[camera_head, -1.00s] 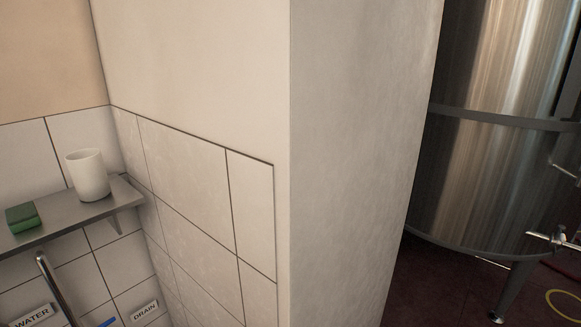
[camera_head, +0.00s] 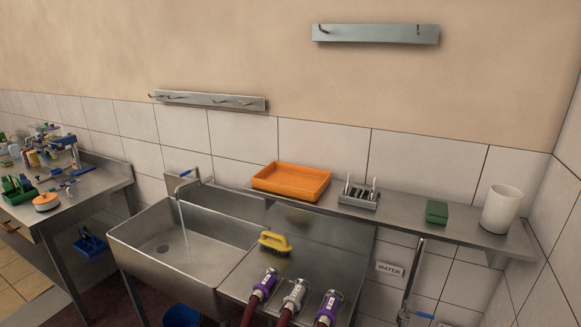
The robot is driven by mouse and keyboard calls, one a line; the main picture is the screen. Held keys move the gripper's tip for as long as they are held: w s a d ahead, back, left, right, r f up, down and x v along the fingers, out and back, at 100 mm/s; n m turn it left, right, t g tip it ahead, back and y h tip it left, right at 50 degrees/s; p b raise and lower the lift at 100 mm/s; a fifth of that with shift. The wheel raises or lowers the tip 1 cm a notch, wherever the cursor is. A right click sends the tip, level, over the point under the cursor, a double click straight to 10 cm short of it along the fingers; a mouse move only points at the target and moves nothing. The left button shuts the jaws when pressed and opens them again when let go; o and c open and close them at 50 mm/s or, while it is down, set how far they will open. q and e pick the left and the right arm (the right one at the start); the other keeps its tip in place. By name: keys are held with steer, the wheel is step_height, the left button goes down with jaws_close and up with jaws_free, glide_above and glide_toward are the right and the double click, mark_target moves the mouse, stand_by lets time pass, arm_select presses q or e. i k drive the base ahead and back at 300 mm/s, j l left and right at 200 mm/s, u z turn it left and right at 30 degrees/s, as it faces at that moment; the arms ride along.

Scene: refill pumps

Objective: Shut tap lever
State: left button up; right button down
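A tap (camera_head: 196,179) is on the wall behind the steel sink (camera_head: 135,227), left of centre in the head view. It has a small blue lever (camera_head: 186,173). A thin stream of water (camera_head: 184,222) runs from its spout into the sink. A second blue lever (camera_head: 424,315) is on a pipe (camera_head: 414,268) at the lower right, below the WATER label (camera_head: 390,269). Whether that valve is open cannot be told. Neither of my grippers is in view.
A yellow brush (camera_head: 274,242) and several hose fittings (camera_head: 294,294) lie on the drainboard. A shelf (camera_head: 460,232) above holds an orange tray (camera_head: 291,178), a green sponge (camera_head: 437,211) and a white cup (camera_head: 501,208). A cluttered table (camera_head: 95,185) stands left.

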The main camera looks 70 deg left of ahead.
mark_target(196, 169)
steer(key=u, duration=0.45)
steer(key=j+u, duration=0.1)
steer(key=u, duration=0.75)
steer(key=j+u, duration=0.1)
steer(key=u, duration=0.35)
